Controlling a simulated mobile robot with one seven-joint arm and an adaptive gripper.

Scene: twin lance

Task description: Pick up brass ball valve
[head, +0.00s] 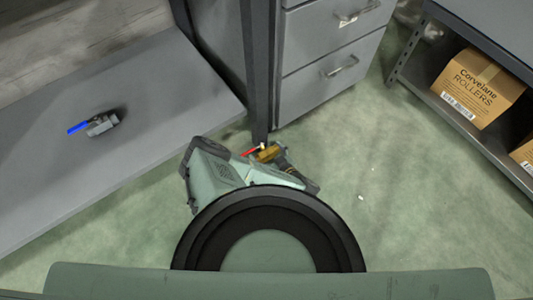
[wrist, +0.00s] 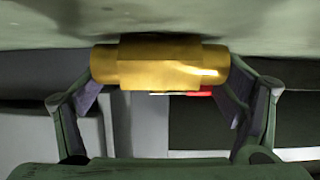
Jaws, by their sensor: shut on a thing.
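The brass ball valve (wrist: 160,65) spans the upper middle of the wrist view, gold-coloured, with a bit of its red handle (wrist: 198,94) showing below it. My gripper (wrist: 165,88) is shut on it, with a finger at each end of its body. In the head view the brass valve (head: 268,153) and its red handle (head: 251,152) show at the end of my arm, near the foot of a dark post. My gripper (head: 272,160) is partly hidden there by my own arm. I cannot tell how far the valve is from the floor.
A grey valve with a blue handle (head: 97,125) lies on the grey shelf (head: 150,90) at left. Grey drawers (head: 330,50) and a dark post (head: 259,75) stand just beyond my gripper. A cardboard box (head: 478,87) sits on a rack at right. The green floor (head: 420,200) is mostly clear.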

